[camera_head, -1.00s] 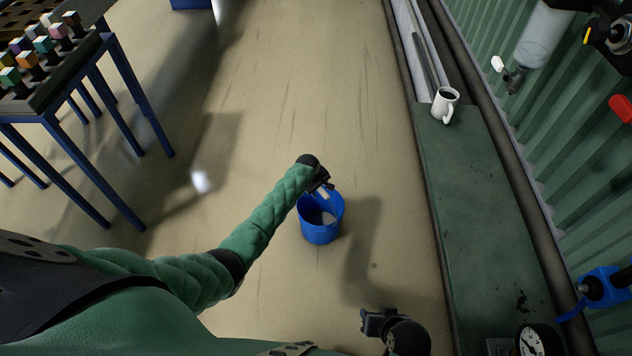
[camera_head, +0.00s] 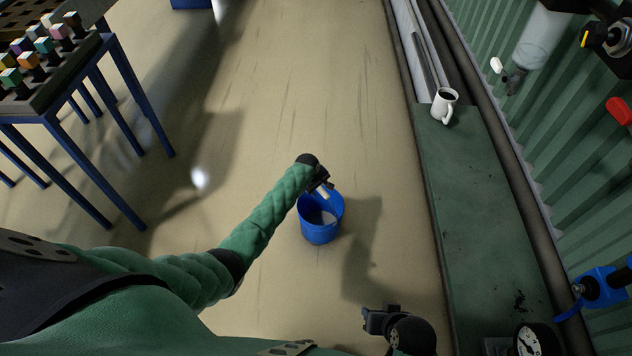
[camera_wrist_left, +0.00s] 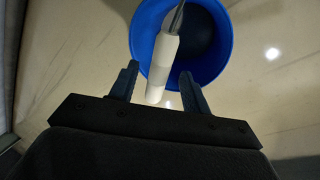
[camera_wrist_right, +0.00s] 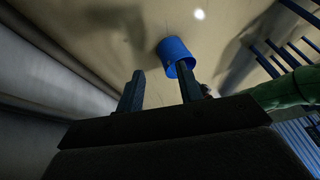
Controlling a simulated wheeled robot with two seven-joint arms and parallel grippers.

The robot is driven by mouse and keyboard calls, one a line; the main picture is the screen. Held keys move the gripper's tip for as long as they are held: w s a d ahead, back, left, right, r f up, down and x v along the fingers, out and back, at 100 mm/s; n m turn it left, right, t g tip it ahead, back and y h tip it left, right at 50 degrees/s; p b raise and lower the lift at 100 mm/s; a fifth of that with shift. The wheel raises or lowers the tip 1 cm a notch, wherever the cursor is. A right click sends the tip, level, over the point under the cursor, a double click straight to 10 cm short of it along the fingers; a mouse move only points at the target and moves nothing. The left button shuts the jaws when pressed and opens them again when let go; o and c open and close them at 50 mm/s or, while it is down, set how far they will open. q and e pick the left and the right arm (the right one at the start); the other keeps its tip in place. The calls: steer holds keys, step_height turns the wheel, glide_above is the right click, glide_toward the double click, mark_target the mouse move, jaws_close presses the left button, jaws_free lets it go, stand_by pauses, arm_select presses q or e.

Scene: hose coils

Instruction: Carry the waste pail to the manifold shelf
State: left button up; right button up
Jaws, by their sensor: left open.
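The waste pail (camera_head: 321,231) is blue and stands upright on the floor in the middle of the head view. Its pale handle grip (camera_head: 324,194) is raised over the rim on a thin wire. My left gripper (camera_head: 321,184) is at the pail's top. In the left wrist view, its open fingers stand on either side of the white grip (camera_wrist_left: 160,72), with gaps visible. My right gripper (camera_head: 372,321) is low in the head view, apart from the pail. In the right wrist view, its fingers (camera_wrist_right: 160,74) are apart and empty. The green shelf (camera_head: 475,200) runs along the right wall.
A white mug (camera_head: 444,105) stands at the shelf's far end and a gauge (camera_head: 529,341) at its near end. A blue valve (camera_head: 602,287) and a red handle (camera_head: 619,109) are by the wall. A blue-legged table (camera_head: 72,110) stands left. The floor around the pail is clear.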

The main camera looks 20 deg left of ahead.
arm_select(q)
steer(key=shift+r, duration=0.25)
steer(key=shift+p+v, duration=1.2)
steer(key=shift+p, duration=0.45)
steer(key=shift+p+v, duration=1.45)
steer(key=shift+p, duration=0.2)
arm_select(e)
steer(key=s+d+r+g+h, duration=0.2)
steer(key=d+r, duration=0.6)
steer(key=r, duration=0.5)
steer(key=shift+s+m+g, duration=0.3)
steer(key=shift+s, duration=0.4)
arm_select(q)
steer(key=v, duration=0.7)
steer(key=shift+s+r, duration=0.15)
steer(key=shift+r, duration=0.25)
arm_select(e)
steer(key=shift+a+f, duration=0.1)
steer(key=shift+f, duration=0.05)
arm_select(q)
steer(key=shift+a, duration=0.1)
